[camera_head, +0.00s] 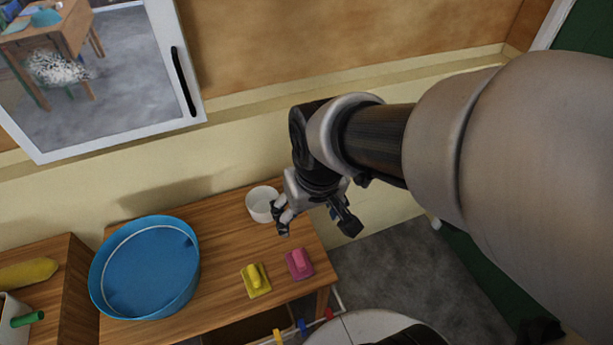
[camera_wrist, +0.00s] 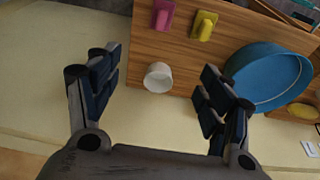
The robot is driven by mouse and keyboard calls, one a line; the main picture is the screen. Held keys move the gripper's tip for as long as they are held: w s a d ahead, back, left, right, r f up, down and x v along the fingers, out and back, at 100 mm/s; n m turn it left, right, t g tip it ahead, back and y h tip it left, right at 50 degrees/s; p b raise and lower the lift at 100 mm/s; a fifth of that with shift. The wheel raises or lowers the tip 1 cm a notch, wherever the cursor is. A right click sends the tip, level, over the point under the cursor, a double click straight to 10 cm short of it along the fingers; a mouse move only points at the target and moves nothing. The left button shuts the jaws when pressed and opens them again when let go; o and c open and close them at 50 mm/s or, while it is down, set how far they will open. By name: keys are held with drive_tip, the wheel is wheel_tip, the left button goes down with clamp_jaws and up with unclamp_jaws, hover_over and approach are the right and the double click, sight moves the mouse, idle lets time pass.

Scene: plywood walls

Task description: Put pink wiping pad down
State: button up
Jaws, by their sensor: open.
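The pink wiping pad (camera_head: 299,264) lies on the wooden table near its front right corner. In the wrist view the pink pad (camera_wrist: 163,14) is at the top edge, partly cut off. My gripper (camera_head: 315,228) is open and empty, above the table's right end and apart from the pad. In the wrist view its two fingers (camera_wrist: 158,90) are spread wide with nothing held between them.
A yellow pad (camera_head: 256,281) lies left of the pink one. A white cup (camera_head: 262,204) stands near the back edge, close to my gripper. A large blue basin (camera_head: 146,268) fills the table's left side. Bare wood (camera_head: 222,262) shows between basin and pads.

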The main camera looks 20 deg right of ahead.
drive_tip(key=s+r+t, duration=0.1)
drive_tip(key=s+r, duration=0.5)
drive_tip(key=s, duration=0.3)
drive_tip(key=shift+r+t, duration=0.4)
drive_tip(key=shift+f+b, duration=0.3)
drive_tip(key=shift+b, duration=0.05)
drive_tip(key=shift+c, duration=0.3)
